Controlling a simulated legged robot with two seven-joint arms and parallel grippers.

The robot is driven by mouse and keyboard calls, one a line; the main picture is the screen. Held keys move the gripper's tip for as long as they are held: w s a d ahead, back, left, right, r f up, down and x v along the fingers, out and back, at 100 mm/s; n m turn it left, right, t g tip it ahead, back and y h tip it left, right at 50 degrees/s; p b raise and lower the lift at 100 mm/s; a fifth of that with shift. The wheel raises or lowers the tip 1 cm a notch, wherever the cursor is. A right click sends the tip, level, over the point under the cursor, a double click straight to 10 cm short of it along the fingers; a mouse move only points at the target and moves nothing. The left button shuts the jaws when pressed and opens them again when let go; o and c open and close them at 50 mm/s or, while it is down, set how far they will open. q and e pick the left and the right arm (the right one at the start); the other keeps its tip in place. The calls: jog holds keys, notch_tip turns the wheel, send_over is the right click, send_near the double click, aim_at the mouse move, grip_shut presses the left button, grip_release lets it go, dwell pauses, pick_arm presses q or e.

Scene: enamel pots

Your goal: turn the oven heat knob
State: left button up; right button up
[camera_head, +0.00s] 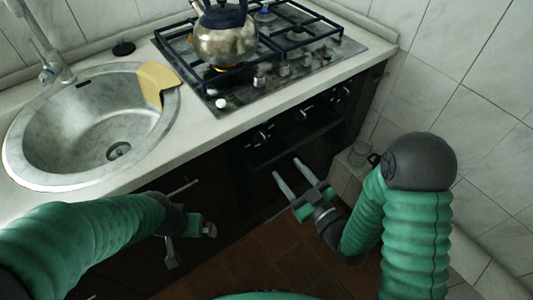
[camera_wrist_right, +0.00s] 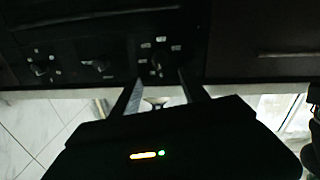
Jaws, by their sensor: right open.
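The oven's dark front panel (camera_head: 283,130) is below the hob and carries several knobs. A left knob (camera_head: 258,138) and a middle knob (camera_head: 305,113) show in the head view. My right gripper (camera_head: 286,167) is open and empty, in front of the oven and below the panel in the picture. In the right wrist view, one knob (camera_wrist_right: 157,66) appears between the tips of the right gripper (camera_wrist_right: 160,76); contact is not visible. Two more knobs, a middle one (camera_wrist_right: 98,66) and a far one (camera_wrist_right: 40,68), are to its left. My left gripper (camera_head: 190,243) hangs by the cabinet; its jaws are unclear.
A kettle (camera_head: 225,40) stands on the hob (camera_head: 325,50). A sink (camera_head: 50,130) with a yellow cloth (camera_head: 157,80) on its rim is at left. Floor (camera_head: 250,260) shows below.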

aim_at(264, 141)
jog(key=b+x, duration=0.4)
jog(key=x, duration=0.8)
pick_arm(q)
jog(key=x, duration=0.2)
jog(key=s+x, duration=0.1)
jog(key=x, duration=0.2)
jog(key=shift+f, duration=0.35)
pick_arm(e)
jog(key=shift+c, duration=0.2)
jog(key=shift+d, duration=0.1)
grip_shut()
